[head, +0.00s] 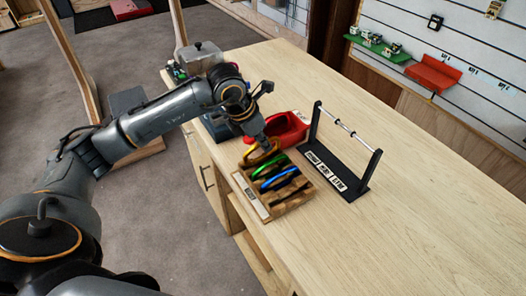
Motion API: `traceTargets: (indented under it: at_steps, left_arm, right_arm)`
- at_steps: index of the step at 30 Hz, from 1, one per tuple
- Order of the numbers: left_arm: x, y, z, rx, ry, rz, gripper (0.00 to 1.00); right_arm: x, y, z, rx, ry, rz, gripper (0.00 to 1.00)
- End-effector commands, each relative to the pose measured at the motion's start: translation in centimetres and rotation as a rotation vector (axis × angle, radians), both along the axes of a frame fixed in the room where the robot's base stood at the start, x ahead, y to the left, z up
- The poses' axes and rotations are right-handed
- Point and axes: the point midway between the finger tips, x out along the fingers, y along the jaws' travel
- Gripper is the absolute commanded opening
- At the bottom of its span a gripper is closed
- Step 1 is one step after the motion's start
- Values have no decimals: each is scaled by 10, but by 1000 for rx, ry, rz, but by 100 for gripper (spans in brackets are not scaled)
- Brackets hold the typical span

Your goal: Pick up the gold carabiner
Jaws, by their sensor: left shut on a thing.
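My left arm reaches in from the left over the counter. The left gripper (263,144) points down at the far end of a wooden tray (264,214). It is shut on the gold carabiner (262,159), which sits at the tray's back slot, partly hidden by the fingers. I cannot tell whether it is clear of the tray. A green carabiner (268,170) and a blue carabiner (279,180) lie in the slots in front of it, with a black one (289,193) nearest. My right gripper is not in view.
A black rack with a silver bar (344,128) stands right of the tray. A red bin (291,132) is just behind the gripper. A grey-topped box (201,55) stands farther back. The counter's right side (420,215) is clear.

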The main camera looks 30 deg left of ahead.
Motion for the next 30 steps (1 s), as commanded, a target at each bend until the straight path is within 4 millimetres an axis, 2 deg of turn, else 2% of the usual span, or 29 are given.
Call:
traceTargets:
  at_steps: [1, 10, 15, 21, 30]
  left_arm:
    - [-4, 3, 7, 2, -7, 1, 0]
    - [-48, 24, 62, 5, -7, 2, 0]
    - [-83, 40, 75, 6, -3, 3, 0]
    - [-110, 51, 90, 4, -1, 2, 0]
    - [-126, 58, 100, 1, -2, 1, 0]
  right_arm:
    - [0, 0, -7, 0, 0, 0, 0]
    - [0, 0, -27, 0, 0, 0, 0]
    - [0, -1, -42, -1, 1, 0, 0]
    - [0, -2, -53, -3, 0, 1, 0]
    - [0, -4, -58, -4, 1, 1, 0]
